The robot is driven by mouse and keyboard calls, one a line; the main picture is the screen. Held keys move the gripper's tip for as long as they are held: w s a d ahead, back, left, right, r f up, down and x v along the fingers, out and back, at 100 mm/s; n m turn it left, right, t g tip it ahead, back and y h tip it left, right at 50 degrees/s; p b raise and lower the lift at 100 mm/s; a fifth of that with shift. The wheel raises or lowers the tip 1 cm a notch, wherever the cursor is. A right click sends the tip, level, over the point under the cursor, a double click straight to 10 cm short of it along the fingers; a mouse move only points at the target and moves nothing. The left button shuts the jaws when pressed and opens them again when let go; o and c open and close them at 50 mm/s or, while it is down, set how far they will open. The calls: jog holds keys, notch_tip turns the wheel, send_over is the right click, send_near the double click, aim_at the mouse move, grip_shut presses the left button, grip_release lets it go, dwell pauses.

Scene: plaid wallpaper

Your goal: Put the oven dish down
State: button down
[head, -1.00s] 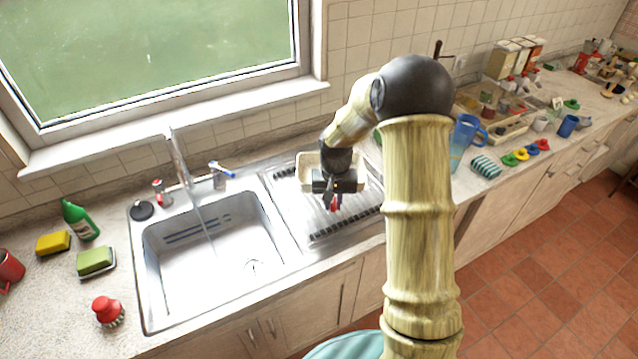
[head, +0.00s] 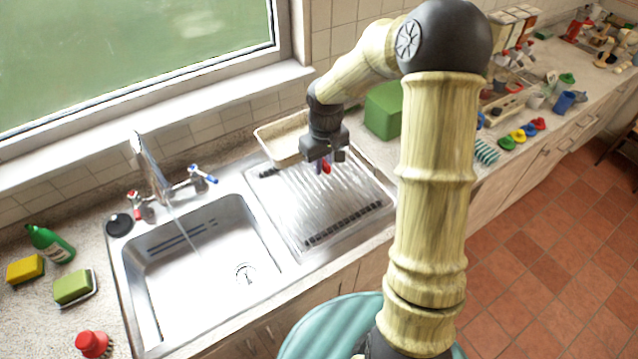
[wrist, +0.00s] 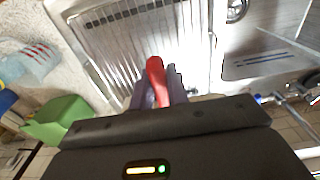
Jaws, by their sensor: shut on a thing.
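The beige oven dish (head: 278,139) stands at the back of the ribbed steel drainboard (head: 325,208), against the tiled wall side. Its right end is partly behind my gripper (head: 324,167), and I cannot tell whether they touch. My gripper points down over the back part of the drainboard. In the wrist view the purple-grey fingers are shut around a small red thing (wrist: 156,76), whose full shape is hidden.
The steel sink (head: 205,265) with running tap (head: 150,165) lies left of the drainboard. A green box (head: 383,111) stands to its right. The drainboard's front is clear.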

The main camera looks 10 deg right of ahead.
jog(key=shift+s+a, duration=0.15)
jog(key=shift+s+a+f, duration=0.1)
jog(key=shift+s+f, duration=0.05)
jog(key=shift+f, duration=0.15)
jog(key=f, duration=0.4)
jog(key=f+p, duration=0.1)
jog(key=f, duration=0.4)
jog(key=f+p, duration=0.1)
jog(key=f, duration=0.3)
jog(key=shift+w+f, duration=0.15)
jog(key=shift+w, duration=0.15)
jog(key=shift+f, duration=0.1)
jog(key=shift+s+f, duration=0.1)
jog(key=shift+f, duration=0.2)
jog(key=shift+f+p, duration=0.55)
jog(key=shift+f, duration=1.05)
jog(key=c, duration=1.4)
grip_release()
jog(key=shift+o, duration=0.2)
jog(key=shift+d, duration=0.2)
